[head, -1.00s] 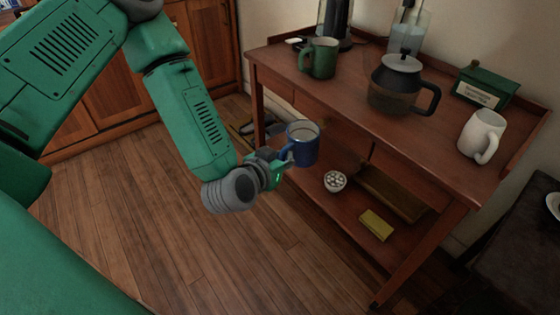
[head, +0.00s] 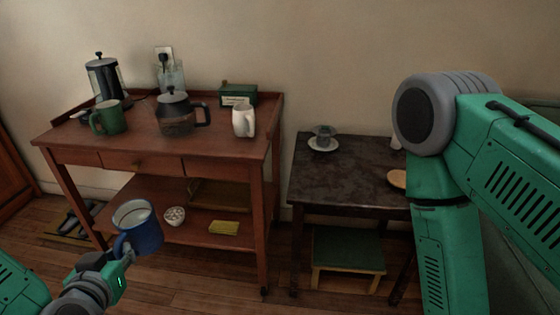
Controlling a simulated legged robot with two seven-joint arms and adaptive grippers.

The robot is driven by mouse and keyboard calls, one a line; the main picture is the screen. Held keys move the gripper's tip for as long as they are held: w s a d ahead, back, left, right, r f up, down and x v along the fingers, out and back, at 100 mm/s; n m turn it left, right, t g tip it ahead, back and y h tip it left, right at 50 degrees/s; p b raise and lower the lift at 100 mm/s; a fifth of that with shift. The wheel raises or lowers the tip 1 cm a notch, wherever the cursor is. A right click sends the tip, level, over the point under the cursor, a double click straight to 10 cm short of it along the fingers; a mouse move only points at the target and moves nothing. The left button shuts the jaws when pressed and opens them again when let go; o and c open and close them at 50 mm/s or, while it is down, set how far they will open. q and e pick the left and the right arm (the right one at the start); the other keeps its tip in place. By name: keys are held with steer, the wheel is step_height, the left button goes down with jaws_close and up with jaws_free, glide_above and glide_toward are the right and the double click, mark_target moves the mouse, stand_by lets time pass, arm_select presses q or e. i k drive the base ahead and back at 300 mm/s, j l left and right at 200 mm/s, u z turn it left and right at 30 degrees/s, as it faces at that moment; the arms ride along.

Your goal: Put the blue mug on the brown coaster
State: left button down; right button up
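The blue mug (head: 138,226) is upright in the lower left of the head view, in front of the wooden cart. My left gripper (head: 124,256) is shut on its handle and holds it in the air. A round light-brown disc (head: 397,179), which looks like the brown coaster, lies on the dark table (head: 340,178) near its right side. My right arm partly hides that disc's surroundings, and I see nothing on its visible part. My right gripper is out of view.
The wooden cart (head: 150,157) carries a green mug (head: 108,118), a coffee pot (head: 178,114) and a white mug (head: 244,120). A saucer (head: 324,147) with a small cup sits at the dark table's back. A green-topped stool (head: 347,250) stands below. The table's front middle is clear.

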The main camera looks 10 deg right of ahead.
mark_target(397, 177)
steer(key=z, duration=1.7)
steer(key=i+j+z, duration=0.15)
steer(key=j+z, duration=0.25)
steer(key=i+j+z, duration=0.1)
steer(key=j+z, duration=0.65)
steer(key=j, duration=0.5)
